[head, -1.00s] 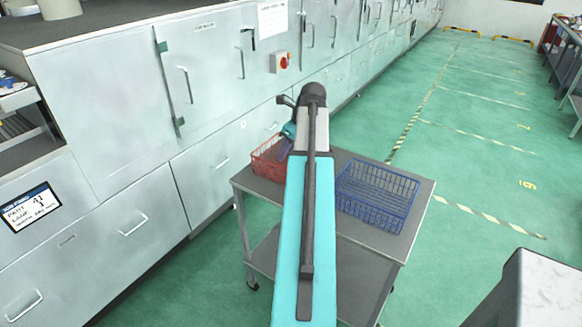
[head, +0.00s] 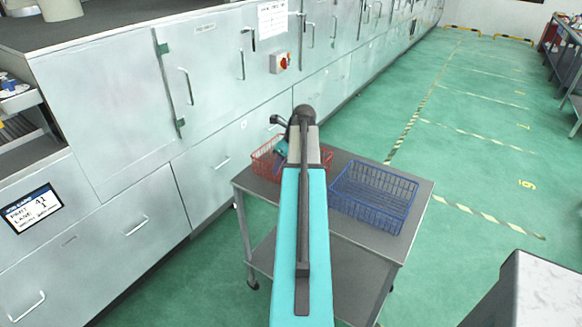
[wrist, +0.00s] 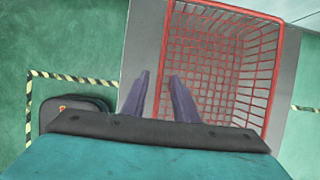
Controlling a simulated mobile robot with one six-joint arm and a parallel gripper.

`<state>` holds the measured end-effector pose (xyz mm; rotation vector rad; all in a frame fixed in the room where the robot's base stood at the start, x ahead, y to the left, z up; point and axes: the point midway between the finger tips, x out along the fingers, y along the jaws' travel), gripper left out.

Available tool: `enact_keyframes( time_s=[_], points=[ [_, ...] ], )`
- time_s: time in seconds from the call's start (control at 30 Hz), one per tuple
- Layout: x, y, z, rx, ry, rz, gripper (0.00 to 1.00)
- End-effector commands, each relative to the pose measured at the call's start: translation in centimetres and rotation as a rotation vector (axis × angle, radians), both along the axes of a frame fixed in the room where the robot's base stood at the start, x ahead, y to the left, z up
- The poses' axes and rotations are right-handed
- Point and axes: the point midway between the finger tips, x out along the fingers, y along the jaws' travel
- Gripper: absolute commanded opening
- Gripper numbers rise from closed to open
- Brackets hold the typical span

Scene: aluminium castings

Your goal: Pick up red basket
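The red wire basket (head: 262,163) stands on the left part of a grey trolley; my arm hides its middle in the head view. In the wrist view the red basket (wrist: 225,55) looks empty, and its near-left rim runs down the picture. My gripper (wrist: 160,82) is open, with its two dark fingers apart. One finger shows on the outer side of that rim and the other on the inner side. I cannot tell how deep the fingers reach or whether they touch the wire. In the head view the gripper is mostly hidden by my arm.
A blue wire basket (head: 373,197) stands right of the red one on the trolley (head: 408,232). Grey cabinets (head: 110,120) line the left side. A dark bag-like object (wrist: 75,112) lies on the floor.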

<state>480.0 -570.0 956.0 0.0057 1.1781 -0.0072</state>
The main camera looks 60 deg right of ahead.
Motion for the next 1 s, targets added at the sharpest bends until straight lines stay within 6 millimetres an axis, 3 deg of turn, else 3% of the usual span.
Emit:
enact_keyframes(
  time_s=[0.2,0.73,1.0],
  points=[
    [0.5,0.0,-1.1,0.0,0.0,0.001,0.27],
    [0.8,0.1,-1.6,0.001,0.0,0.001,0.27],
    [1.6,0.1,-3.3,0.001,0.001,0.001,0.27]
  ],
)
